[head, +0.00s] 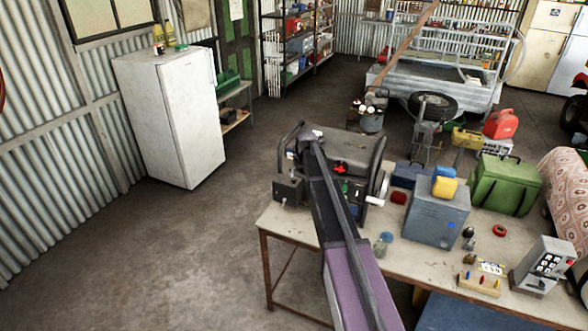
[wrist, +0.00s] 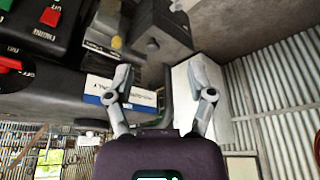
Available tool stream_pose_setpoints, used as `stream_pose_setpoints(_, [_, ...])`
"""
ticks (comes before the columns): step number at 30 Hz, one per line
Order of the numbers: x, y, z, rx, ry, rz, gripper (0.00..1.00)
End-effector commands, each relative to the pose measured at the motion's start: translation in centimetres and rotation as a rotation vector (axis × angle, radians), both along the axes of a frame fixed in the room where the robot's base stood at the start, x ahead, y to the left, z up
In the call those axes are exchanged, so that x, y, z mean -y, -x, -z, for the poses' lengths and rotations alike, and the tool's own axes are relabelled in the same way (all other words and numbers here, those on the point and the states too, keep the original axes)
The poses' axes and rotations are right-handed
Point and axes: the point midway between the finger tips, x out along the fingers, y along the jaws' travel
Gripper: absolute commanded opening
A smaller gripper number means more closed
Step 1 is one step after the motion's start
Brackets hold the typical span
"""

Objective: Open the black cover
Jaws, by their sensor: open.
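A dark machine with a tube frame (head: 382,165) stands on the workbench, with red and green switches on its front. Its broad black top (head: 352,148) seems to be the black cover and looks down; my arm partly blocks the front. My gripper (head: 309,137) is at the machine's upper left corner, seen small. In the wrist view my gripper (wrist: 160,78) has its two fingers spread with nothing between them. The black panel (wrist: 60,88) with its switches and a white-and-blue label lies left of the fingers. I cannot tell whether a finger touches it.
A white fridge (head: 172,115) stands left; the floor between is clear.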

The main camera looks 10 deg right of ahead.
Motion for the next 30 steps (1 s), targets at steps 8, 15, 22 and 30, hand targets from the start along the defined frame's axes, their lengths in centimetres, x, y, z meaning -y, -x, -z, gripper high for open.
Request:
stream_pose_setpoints(8, [1.0,-4.1,-3.0,0.039,0.002,-0.012,0.7])
stream_pose_setpoints(15, [1.0,-4.3,-3.0,0.042,0.002,-0.013,0.7])
stream_pose_setpoints(22, [1.0,-4.3,-2.9,0.042,0.003,-0.012,0.7])
stream_pose_setpoints(30, [1.0,-4.6,-1.9,0.041,0.002,-0.013,0.7])
